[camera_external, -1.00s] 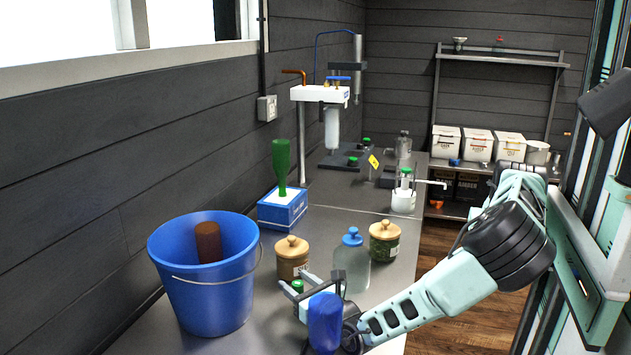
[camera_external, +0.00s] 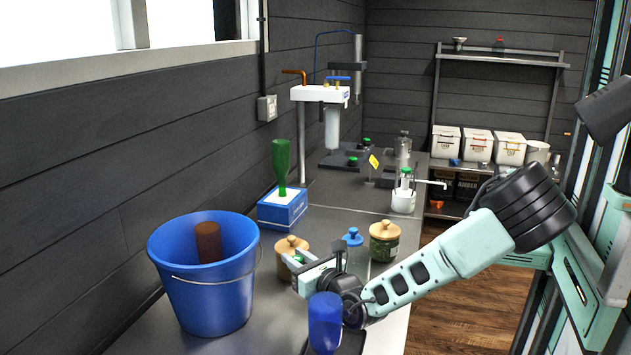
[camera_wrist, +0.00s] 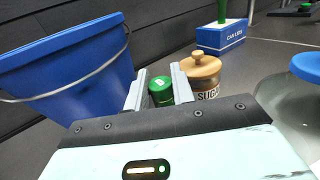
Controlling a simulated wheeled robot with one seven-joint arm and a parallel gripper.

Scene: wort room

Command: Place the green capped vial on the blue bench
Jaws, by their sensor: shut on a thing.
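My gripper (camera_external: 306,268) is shut on the green capped vial (camera_wrist: 160,90), with the green cap showing between the two fingers in the wrist view. In the external view its green cap (camera_external: 299,259) shows at the fingertips, above the near part of the bench, in front of a wooden-lidded jar. The vial's lower part is hidden. The long bench (camera_external: 255,320) has a grey top; no bench surface looks blue. A blue box (camera_external: 283,211) with a green bottle on it stands farther back.
A blue bucket (camera_external: 197,285) stands left of my gripper. Wooden-lidded jars (camera_external: 384,243), a blue-topped clear jar (camera_external: 354,250) and a blue bottle (camera_external: 325,318) stand close by. Bare bench shows between the blue box and the white pump bottle (camera_external: 403,195).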

